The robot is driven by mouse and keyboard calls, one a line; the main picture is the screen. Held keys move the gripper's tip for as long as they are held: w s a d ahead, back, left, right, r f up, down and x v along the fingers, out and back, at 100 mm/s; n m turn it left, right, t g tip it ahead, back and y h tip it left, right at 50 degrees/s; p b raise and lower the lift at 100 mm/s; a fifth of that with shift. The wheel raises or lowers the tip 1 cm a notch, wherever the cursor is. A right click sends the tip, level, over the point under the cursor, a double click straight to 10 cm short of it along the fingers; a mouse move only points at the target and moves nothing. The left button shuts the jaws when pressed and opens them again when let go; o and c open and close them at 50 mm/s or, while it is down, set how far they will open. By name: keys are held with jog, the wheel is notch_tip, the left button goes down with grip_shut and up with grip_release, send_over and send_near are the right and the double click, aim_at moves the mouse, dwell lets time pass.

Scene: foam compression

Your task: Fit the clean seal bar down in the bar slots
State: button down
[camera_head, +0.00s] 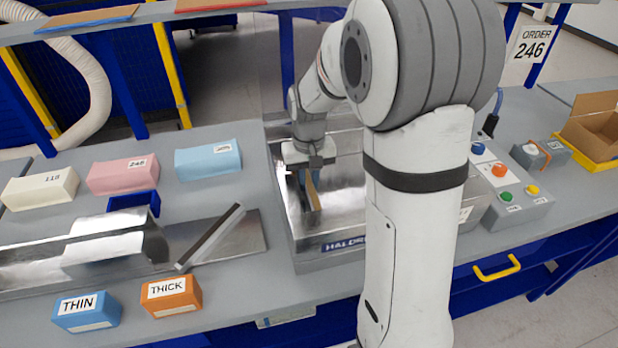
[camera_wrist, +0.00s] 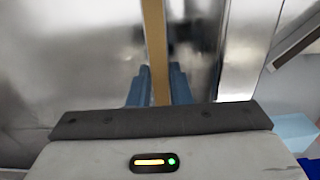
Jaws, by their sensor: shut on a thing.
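My gripper (camera_head: 306,178) is inside the open metal chamber of the machine (camera_head: 335,247), its blue fingers pointing down. It is shut on a long narrow tan-edged bar (camera_head: 313,193), which I take to be the seal bar. In the wrist view the bar (camera_wrist: 154,45) runs straight away between the two blue fingers (camera_wrist: 154,88). I cannot tell whether the bar touches the chamber floor. The bar slots cannot be made out. A second bar, dark with a pale edge (camera_head: 209,238), lies slantwise on the metal sheet at left.
Cream (camera_head: 40,188), pink (camera_head: 123,174) and light blue (camera_head: 208,157) blocks stand at the back left. THIN (camera_head: 87,312) and THICK (camera_head: 171,297) boxes stand in front. A button box (camera_head: 505,190) is right of the machine. My arm hides much of the chamber's right side.

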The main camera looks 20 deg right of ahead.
aim_at(309, 182)
jog(key=shift+f+b, duration=0.65)
jog(key=shift+f, duration=0.3)
jog(key=c, duration=1.3)
grip_release()
jog(key=shift+o, duration=0.2)
jog(key=shift+r, duration=0.1)
jog(key=shift+r+p, duration=3.6)
jog(key=shift+r, duration=1.3)
